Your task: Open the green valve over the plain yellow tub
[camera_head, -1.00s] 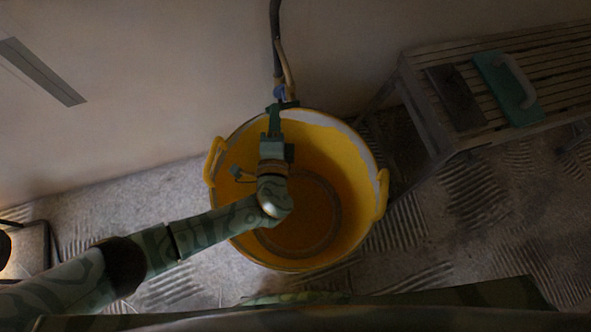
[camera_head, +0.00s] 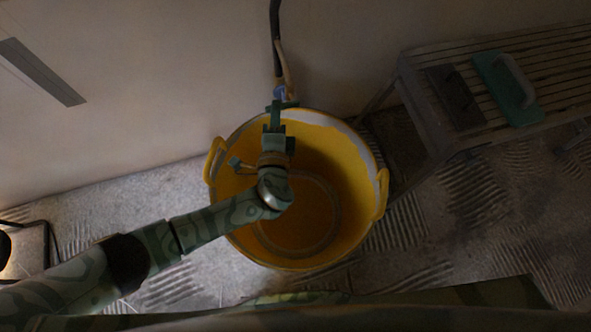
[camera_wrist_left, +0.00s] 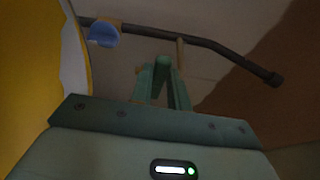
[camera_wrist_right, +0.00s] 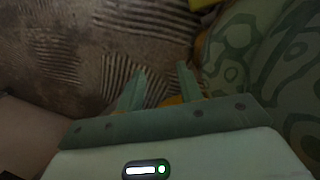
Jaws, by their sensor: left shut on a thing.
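The plain yellow tub (camera_head: 345,160) stands on the floor against the wall, its inside partly hidden by my left arm. A dark pipe with a blue fitting (camera_head: 280,92) comes down the wall above its far rim. My left gripper (camera_head: 276,108) is over that rim, at the pipe's lower end. In the left wrist view its fingers (camera_wrist_left: 162,82) are shut on a small green piece (camera_wrist_left: 162,62), apparently the green valve's handle, beside the pipe (camera_wrist_left: 215,48). The fingers hide much of it. My right gripper (camera_wrist_right: 158,85) is open and empty, fingers apart, above the floor.
A slatted bench (camera_head: 545,60) stands at the right, with a green-backed float (camera_head: 508,90) and a dark flat block (camera_head: 455,97) on it. A grey strip (camera_head: 42,72) is at the upper left. Ridged, dusty floor (camera_head: 470,220) lies right of the tub.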

